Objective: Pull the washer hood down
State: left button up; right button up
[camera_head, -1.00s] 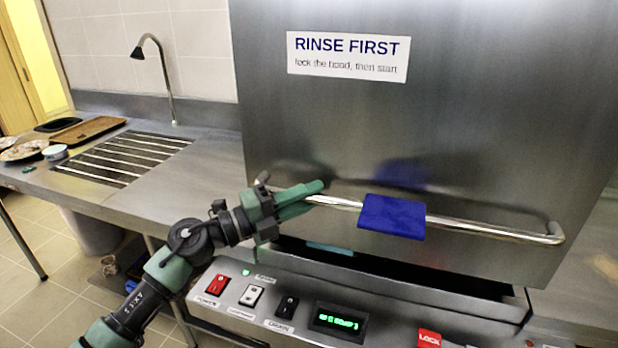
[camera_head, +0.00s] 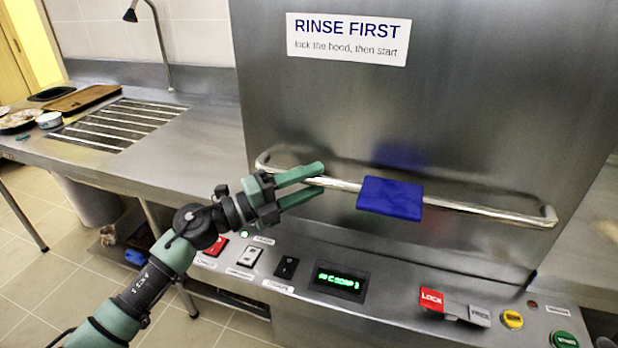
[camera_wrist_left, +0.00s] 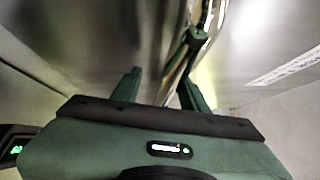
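The steel washer hood (camera_head: 480,130) fills the upper right of the head view. Its lower edge sits close against the control panel, with no wide dark gap. A chrome bar handle (camera_head: 470,208) runs across its front, with a blue pad (camera_head: 390,198) on it. My left gripper (camera_head: 322,180) is at the left part of the bar, its green fingers spread, one above and one below the bar's line. In the left wrist view the fingers (camera_wrist_left: 160,80) are apart too; whether the bar lies fully between them is unclear. My right gripper is out of view.
The control panel (camera_head: 390,290) below the hood carries several switches, a green display (camera_head: 340,280), a red LOCK slider (camera_head: 432,299), and yellow and green buttons. A steel counter (camera_head: 180,150) with a drain rack, faucet and trays lies to the left.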

aim_at(305, 83)
pick_arm(q)
jog(key=shift+r, duration=0.2)
notch_tip(305, 83, up, 20)
jog(key=p, duration=0.3)
jog(key=shift+f, duration=0.1)
jog(key=shift+a, duration=0.1)
jog(key=shift+s+a+f, duration=0.15)
jog(key=shift+a, duration=0.15)
jog(key=r+b+v, duration=0.1)
jog(key=b+v, duration=0.1)
jog(key=v, duration=0.6)
jog(key=shift+f+b, duration=0.4)
jog(key=shift+f, duration=0.05)
dwell(0.3)
